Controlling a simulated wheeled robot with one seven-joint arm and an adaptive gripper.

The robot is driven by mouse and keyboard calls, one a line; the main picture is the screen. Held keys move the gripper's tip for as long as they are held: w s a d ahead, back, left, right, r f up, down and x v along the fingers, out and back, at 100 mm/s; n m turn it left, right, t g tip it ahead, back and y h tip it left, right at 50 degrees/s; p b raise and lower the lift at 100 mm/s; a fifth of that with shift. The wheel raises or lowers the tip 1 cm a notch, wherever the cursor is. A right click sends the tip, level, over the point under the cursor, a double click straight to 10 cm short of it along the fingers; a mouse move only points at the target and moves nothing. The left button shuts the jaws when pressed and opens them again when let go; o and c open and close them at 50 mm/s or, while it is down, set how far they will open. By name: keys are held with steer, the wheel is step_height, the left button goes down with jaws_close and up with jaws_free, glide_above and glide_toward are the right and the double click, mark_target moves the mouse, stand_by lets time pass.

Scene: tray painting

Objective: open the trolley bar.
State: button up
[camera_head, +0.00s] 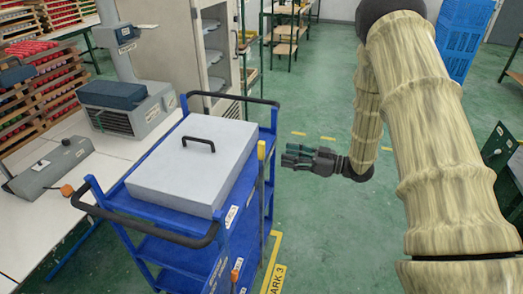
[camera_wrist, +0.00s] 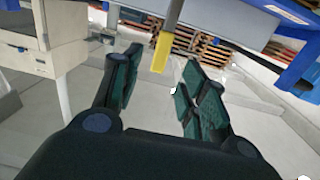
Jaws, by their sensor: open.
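The blue trolley (camera_head: 182,224) stands left of my gripper. An upright bar with a yellow top (camera_head: 262,150) rises at its right side, likely the trolley bar. My gripper (camera_head: 288,156) is open and empty, just right of the bar, its fingers pointing left toward it. A gap shows between the fingertips and the bar. In the wrist view, the bar's yellow end (camera_wrist: 161,53) hangs from the top of the picture, in line with the opening between my fingers (camera_wrist: 160,80). The bar's lower part is partly hidden by the trolley's side in the head view.
A grey lidded box (camera_head: 190,172) with a black handle lies on the trolley's top. A white workbench (camera_head: 120,150) with machines stands to the left. Racks of coloured parts (camera_head: 45,85) are behind it. Green floor (camera_head: 315,215) is clear right of the trolley. Blue crates (camera_head: 463,35) stand at the back right.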

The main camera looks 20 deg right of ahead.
mark_target(262, 147)
steer(key=shift+n+y, duration=0.3)
steer(key=p+x, duration=0.1)
steer(key=x, duration=0.2)
steer(key=p+x, duration=0.1)
steer(key=x, duration=0.3)
steer(key=p+x, duration=0.1)
steer(key=x, duration=0.2)
steer(key=shift+w+a+r, duration=0.1)
steer(key=shift+a+r, duration=0.05)
steer(key=shift+r, duration=0.25)
steer(key=shift+c, duration=0.2)
jaws_close()
